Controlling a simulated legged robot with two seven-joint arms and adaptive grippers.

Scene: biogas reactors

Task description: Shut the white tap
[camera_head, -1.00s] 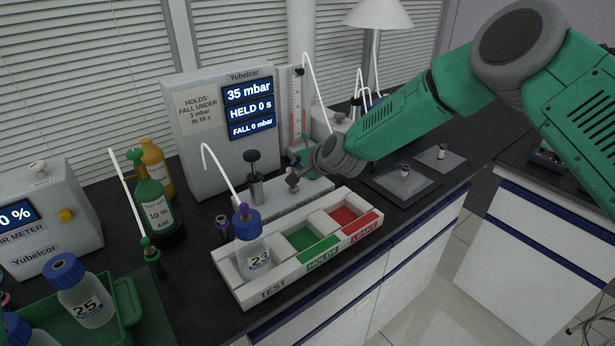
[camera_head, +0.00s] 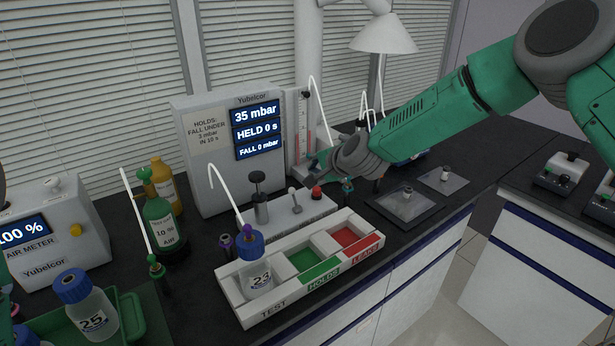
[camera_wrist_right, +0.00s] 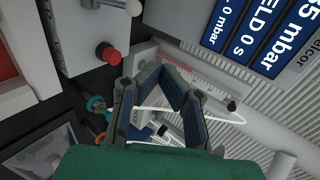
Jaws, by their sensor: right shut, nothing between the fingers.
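The white tap is probably the small pale lever with a round knob (camera_head: 294,193) on the low white box (camera_head: 285,218) in front of the pressure meter. It stands between a black plunger (camera_head: 258,190) and a red button (camera_head: 316,192). Its pale round knob also shows at the top of the right wrist view (camera_wrist_right: 105,22). My right gripper (camera_head: 316,162) is shut and empty, above and behind the red button, apart from the tap. Bottle 23 (camera_head: 259,280) stands in the TEST slot with a white tube at its blue cap.
The meter (camera_head: 207,165) reads 35 mbar, HELD 0 s, FALL 0 mbar. A white rack (camera_head: 250,315) has green HOLDS and red LEAKS slots. Green and yellow bottles (camera_head: 158,222) stand left; bottle 25 (camera_head: 92,320) is at lower left. Flat plates (camera_head: 405,207) lie to the right.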

